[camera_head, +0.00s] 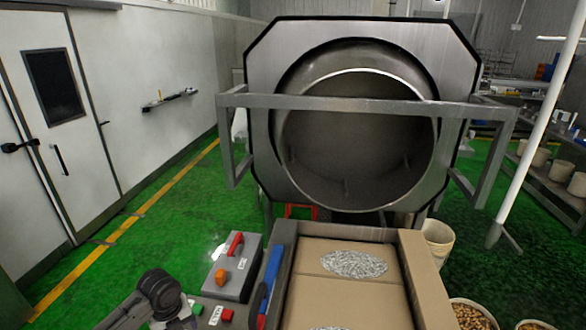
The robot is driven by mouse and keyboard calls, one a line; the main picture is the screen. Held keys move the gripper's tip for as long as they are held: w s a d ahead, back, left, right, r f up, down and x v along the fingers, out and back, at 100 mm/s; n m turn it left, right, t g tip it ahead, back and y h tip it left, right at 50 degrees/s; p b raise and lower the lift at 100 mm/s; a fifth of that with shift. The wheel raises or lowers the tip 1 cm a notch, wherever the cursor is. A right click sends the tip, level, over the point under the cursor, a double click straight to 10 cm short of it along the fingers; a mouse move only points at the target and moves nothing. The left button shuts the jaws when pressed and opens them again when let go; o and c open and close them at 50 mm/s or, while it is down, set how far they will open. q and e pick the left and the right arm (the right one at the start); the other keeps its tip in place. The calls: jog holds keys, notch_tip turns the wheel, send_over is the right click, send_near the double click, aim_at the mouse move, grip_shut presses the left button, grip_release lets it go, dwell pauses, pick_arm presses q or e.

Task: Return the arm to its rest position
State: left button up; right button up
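A dark, rounded link of my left arm shows at the bottom left, in front of the grey control box (232,268). The fingers of my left gripper cannot be made out in the head view. No part of my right arm or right gripper shows. The control box carries a red lever (236,244) and an orange knob (220,276). Green and red buttons sit on the panel just below it.
A large steel rotary drum (357,140) with a frame bar across its mouth stands ahead. Below it is a cardboard-coloured tray (411,262) with pale granules. A beige bucket (437,238) and nut-filled tubs (472,318) stand right. Green floor is clear at left.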

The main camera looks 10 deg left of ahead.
pick_arm(q)
jog(key=w+d+r+n+t+y, duration=0.1)
jog(key=w+d+r+n+t, duration=0.15)
jog(key=r+n, duration=0.45)
jog(key=w+d+r+n+t+y, duration=0.15)
jog(key=r+n+t, duration=0.3)
jog(key=n, duration=0.45)
jog(key=s+d+r+n+t+h+p, duration=0.1)
jog(key=s+d+r+n+t+p, duration=0.3)
jog(key=s+d+r, duration=0.3)
jog(key=s+f+n+g+p, duration=0.1)
jog(key=s+f+g+p, duration=0.1)
jog(key=s, duration=0.8)
jog(key=s+d+f+n+g+h+p, duration=0.1)
jog(key=s+f+p, duration=0.4)
jog(key=s, duration=0.6)
jog(key=s+d+f+n+g+p, duration=0.1)
jog(key=s+f+g+p, duration=0.3)
jog(key=s, duration=0.7)
jog(key=shift+d+f+n+h, duration=0.25)
jog(key=shift+n+h, duration=0.1)
jog(key=shift+n, duration=0.55)
